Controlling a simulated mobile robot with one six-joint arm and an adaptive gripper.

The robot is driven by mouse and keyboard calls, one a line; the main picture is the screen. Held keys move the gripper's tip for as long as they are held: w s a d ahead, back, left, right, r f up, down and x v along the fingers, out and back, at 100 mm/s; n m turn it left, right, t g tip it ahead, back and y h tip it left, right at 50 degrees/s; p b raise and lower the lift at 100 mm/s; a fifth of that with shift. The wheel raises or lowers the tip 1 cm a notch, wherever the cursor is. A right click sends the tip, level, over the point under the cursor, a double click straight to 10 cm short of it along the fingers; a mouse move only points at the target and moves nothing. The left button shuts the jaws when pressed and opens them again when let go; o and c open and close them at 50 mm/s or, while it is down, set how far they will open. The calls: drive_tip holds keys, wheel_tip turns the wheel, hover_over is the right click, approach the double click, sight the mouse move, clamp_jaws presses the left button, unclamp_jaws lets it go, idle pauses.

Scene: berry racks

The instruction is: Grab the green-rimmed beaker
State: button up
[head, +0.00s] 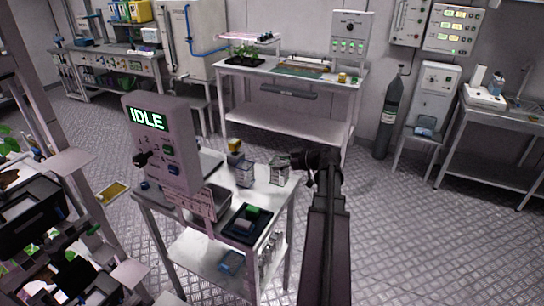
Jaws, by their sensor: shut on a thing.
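My gripper (291,162) is at the right end of the small metal table, reaching in from the right. It is shut on a small, pale, clear-looking beaker (279,175) at the table's right edge. The beaker looks upright. Its rim is partly covered by the fingers, and I cannot make out the rim colour clearly. I cannot tell whether its base touches the table. A second similar grey container (241,171) stands to its left, apart from my gripper.
A bench (285,106) stands behind. A gas cylinder (388,120) stands at the wall. The floor at right is clear.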

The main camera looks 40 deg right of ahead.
drive_tip(key=shift+s+a+r, duration=0.15)
drive_tip(key=shift+s, duration=1.05)
